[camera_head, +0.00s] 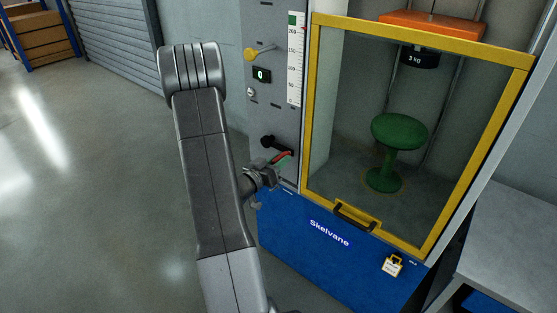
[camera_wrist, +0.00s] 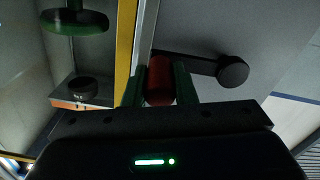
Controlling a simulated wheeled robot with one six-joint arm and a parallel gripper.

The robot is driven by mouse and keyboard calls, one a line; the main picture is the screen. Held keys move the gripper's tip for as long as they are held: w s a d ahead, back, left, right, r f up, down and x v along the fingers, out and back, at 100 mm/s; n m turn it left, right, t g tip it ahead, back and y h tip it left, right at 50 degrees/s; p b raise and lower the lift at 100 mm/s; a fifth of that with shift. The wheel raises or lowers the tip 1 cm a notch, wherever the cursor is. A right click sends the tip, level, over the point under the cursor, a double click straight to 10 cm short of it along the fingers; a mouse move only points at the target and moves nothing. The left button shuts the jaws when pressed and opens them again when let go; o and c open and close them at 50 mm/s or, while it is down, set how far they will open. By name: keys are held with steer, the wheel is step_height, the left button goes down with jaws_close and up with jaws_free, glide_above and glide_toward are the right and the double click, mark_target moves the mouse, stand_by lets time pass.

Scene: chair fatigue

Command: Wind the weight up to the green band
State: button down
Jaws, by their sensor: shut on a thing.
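The weight (camera_head: 420,59), a dark block marked 3 kg, hangs under an orange crosspiece (camera_head: 432,24) above a green stool (camera_head: 399,132), with a clear gap between them. The wrist view shows the weight (camera_wrist: 82,88) and stool (camera_wrist: 75,24) upside down. A white scale (camera_head: 294,65) on the grey panel carries a green band (camera_head: 296,20) at its top. The crank's black hub (camera_wrist: 232,72) sits on the panel, with its arm reaching to a red handle (camera_wrist: 159,78). My gripper (camera_head: 279,164) is shut on this handle, green fingers on both sides.
A grey bench (camera_head: 515,235) stands right. Floor at left is clear.

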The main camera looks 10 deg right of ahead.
steer(key=c, duration=1.2)
jaws_free()
steer(key=v, duration=1.3)
steer(key=shift+s+a, duration=0.25)
steer(key=shift+a, duration=0.05)
steer(key=shift+d, duration=0.1)
steer(key=x, duration=1.3)
steer(key=shift+w+d, duration=0.3)
steer(key=shift+a+f, duration=0.1)
steer(key=shift+f, duration=0.05)
